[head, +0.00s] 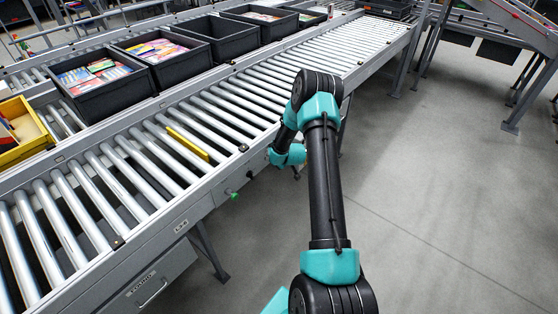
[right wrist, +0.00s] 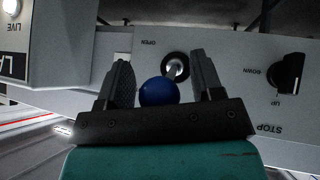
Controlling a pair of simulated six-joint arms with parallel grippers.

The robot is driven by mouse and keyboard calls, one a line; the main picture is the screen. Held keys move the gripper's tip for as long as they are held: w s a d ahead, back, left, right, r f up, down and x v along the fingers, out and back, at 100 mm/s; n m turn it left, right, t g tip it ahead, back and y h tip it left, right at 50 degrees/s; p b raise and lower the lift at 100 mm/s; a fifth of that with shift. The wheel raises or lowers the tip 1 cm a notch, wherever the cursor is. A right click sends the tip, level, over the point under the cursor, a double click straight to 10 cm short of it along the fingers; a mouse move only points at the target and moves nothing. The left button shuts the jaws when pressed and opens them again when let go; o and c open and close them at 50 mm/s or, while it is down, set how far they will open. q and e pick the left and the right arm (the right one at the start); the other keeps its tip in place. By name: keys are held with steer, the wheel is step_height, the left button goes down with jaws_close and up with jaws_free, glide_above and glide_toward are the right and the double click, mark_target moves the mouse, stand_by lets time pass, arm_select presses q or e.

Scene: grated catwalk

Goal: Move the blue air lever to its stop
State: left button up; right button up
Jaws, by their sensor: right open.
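The blue air lever shows in the right wrist view as a round blue knob (right wrist: 159,92), with a round metal fitting (right wrist: 176,67) just behind it on a grey panel. My right gripper (right wrist: 160,64) is open, with one dark finger on each side of the blue knob. A gap shows on the right side of the knob; on the left the finger is very close, and I cannot tell if it touches. In the head view my right arm reaches to the conveyor's side, and its gripper and the lever are hidden. My left gripper is not in view.
The panel (right wrist: 240,60) carries a black rotary knob (right wrist: 290,73) and upside-down lettering, including OPEN and STOP. The roller conveyor (head: 150,165) has a yellow bar (head: 188,145) across it and a green button (head: 231,193) on its side. Black bins (head: 105,98) stand behind. Floor at right is clear.

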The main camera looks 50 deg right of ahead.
steer(key=v, duration=1.7)
steer(key=shift+s, duration=0.15)
steer(key=shift+a+r, duration=0.1)
steer(key=w+a+f+g+y, duration=0.1)
steer(key=a+f+y, duration=0.15)
steer(key=a, duration=0.55)
steer(key=w+a+f+m+g+y, duration=0.1)
steer(key=a+f, duration=0.3)
steer(key=a, duration=0.3)
steer(key=w+a+f+y, duration=0.1)
steer(key=a+f, duration=0.2)
steer(key=a, duration=0.5)
steer(key=s+a+f+g+y, duration=0.1)
steer(key=s+a, duration=0.3)
steer(key=a, duration=0.5)
steer(key=s+a+f+g+y, duration=0.1)
steer(key=s+a+f+g, duration=0.3)
steer(key=a, duration=0.5)
steer(key=shift+s+a+m, duration=0.3)
steer(key=shift+s+m, duration=0.1)
steer(key=shift+s, duration=0.05)
steer(key=shift+d+y, duration=0.1)
steer(key=shift+y, duration=0.15)
